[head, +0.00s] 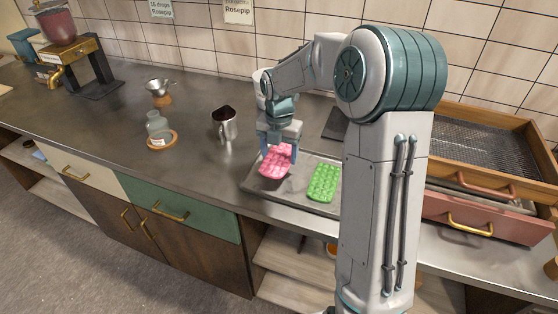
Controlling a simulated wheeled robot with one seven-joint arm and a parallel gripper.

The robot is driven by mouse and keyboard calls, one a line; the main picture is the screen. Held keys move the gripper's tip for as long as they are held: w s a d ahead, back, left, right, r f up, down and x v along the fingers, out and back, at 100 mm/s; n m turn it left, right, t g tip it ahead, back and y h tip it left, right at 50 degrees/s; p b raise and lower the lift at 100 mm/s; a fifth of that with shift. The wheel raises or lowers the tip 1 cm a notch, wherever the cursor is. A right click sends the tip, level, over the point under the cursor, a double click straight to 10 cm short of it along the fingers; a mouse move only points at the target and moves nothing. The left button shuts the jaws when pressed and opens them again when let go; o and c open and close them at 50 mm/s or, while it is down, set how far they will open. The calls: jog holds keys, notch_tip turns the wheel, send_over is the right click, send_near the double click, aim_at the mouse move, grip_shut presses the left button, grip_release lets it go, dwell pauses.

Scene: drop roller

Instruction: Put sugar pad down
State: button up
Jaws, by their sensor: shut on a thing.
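My gripper (279,150) is shut on a pink pad (276,163) with a bumpy, moulded top, which looks like the sugar pad. The pad is at the left part of a grey tray (256,187) on the counter. I cannot tell whether it touches the tray or hangs just above it. A green moulded pad (324,183) lies on the same tray, to the right of the pink one. My arm hides the right part of the tray.
A metal jug (225,126) with dark contents stands left of the tray. Further left are a glass bottle (158,128) on a wooden coaster and a funnel (157,87) on a stand. A wooden drawer unit (484,190) stands at right. The counter's left-front stretch is clear.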

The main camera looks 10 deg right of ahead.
aim_at(279, 155)
jog(key=shift+w+f, duration=0.15)
jog(key=shift+w, duration=0.1)
jog(key=shift+f, duration=2)
jog(key=shift+f, duration=0.1)
jog(key=o, duration=1.1)
